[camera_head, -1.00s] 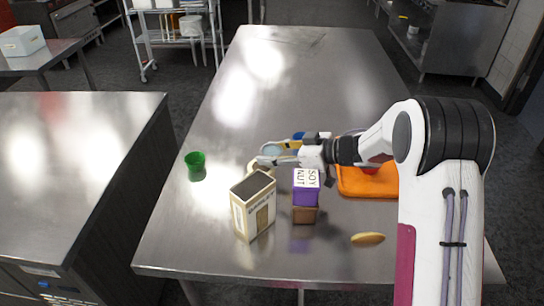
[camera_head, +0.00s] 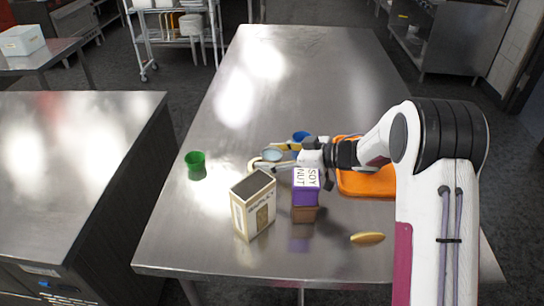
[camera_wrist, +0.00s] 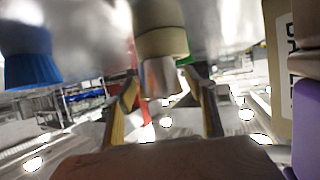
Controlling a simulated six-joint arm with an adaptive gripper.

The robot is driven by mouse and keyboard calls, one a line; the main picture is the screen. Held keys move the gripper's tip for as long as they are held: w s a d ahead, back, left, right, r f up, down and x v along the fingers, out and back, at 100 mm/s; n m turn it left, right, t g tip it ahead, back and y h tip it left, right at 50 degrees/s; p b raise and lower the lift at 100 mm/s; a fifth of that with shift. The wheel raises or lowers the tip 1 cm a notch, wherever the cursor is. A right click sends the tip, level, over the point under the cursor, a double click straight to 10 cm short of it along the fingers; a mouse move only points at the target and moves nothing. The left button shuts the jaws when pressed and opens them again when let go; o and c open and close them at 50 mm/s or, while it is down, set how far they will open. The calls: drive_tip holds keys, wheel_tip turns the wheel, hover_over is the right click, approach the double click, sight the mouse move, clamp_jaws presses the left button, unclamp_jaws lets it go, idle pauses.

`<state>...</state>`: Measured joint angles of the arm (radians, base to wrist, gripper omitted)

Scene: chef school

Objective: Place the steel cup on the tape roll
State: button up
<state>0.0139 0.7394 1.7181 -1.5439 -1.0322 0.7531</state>
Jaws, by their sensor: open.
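The steel cup (camera_head: 272,155) appears to stand on the beige tape roll (camera_head: 255,167) at the middle of the table. The wrist view is upside down; in it the cup (camera_wrist: 160,78) and the tape roll (camera_wrist: 162,43) are in line, the cup seeming to rest on the roll. My gripper (camera_wrist: 167,88) is open, with one yellow-edged finger to each side of the cup in that view and gaps visible. In the head view my gripper (camera_head: 284,157) is just right of the cup. Part of the roll is hidden by the cup.
A carton (camera_head: 253,205) and a purple soy nut box (camera_head: 305,192) stand in front. A blue cup (camera_head: 301,136) is close behind my gripper, an orange board (camera_head: 365,182) to the right. A green cup (camera_head: 195,165) stands left; a yellow oval item (camera_head: 367,238) lies front right.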

sight(280, 156)
drive_tip(key=shift+r, duration=0.1)
drive_tip(key=shift+d+r, duration=0.1)
drive_tip(key=shift+d, duration=0.1)
drive_tip(key=shift+v, duration=3.6)
drive_tip(key=shift+r, duration=0.15)
